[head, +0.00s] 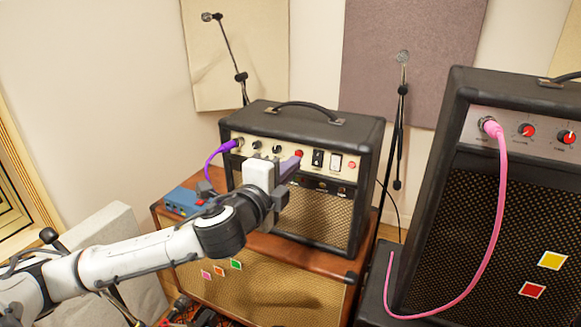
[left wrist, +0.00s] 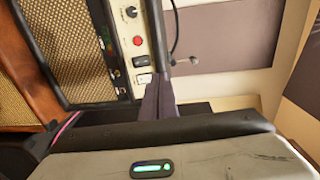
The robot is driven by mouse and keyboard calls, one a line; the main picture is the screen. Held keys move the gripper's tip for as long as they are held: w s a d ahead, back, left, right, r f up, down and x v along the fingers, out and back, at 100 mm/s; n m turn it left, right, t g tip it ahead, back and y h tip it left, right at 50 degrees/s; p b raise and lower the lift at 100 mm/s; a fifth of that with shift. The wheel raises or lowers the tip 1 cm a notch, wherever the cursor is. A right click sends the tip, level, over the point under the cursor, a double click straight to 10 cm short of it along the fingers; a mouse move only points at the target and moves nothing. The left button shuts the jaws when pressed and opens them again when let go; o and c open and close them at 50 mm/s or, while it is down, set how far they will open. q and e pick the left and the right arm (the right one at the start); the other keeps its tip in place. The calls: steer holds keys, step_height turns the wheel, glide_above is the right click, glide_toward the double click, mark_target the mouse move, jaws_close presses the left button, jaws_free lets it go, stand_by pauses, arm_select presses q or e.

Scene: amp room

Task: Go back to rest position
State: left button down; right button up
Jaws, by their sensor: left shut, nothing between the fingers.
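My left gripper (head: 290,168) is in front of the control panel of the middle black amp (head: 312,125). Its fingers are shut and hold nothing. In the left wrist view the shut fingertips (left wrist: 158,98) show close to the amp's panel (left wrist: 138,50), near a white switch and a red knob. I cannot tell whether they touch it. My left arm (head: 140,255) reaches in from the lower left of the head view. My right gripper is in neither view.
A purple cable (head: 212,155) is plugged into the middle amp, which stands on a brown cabinet (head: 270,291). A blue box (head: 183,201) sits beside it. A large amp (head: 530,200) with a pink cable (head: 498,205) stands right. Microphone stands (head: 398,125) are behind.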

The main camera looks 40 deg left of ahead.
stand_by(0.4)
arm_select(q)
steer(key=s+d+f+n+g+h, duration=0.1)
steer(key=s+d+f+n+g, duration=0.15)
steer(key=f, duration=0.55)
steer(key=s+d+f+n+g+h, duration=0.1)
steer(key=s+d+f+h, duration=0.2)
steer(key=f, duration=0.6)
steer(key=s+d+f+n+g, duration=0.1)
steer(key=s+d+f+n, duration=0.2)
steer(key=f, duration=0.5)
steer(key=s+d+f+n+g+h, duration=0.1)
steer(key=s+d+f+n, duration=0.2)
steer(key=s+d+f, duration=0.2)
steer(key=s+d+f+n+g+h, duration=0.1)
steer(key=s+d+f+n, duration=0.3)
steer(key=s+f, duration=0.7)
steer(key=shift+s+d+g, duration=0.65)
steer(key=shift+d+g, duration=0.1)
steer(key=shift+d, duration=0.05)
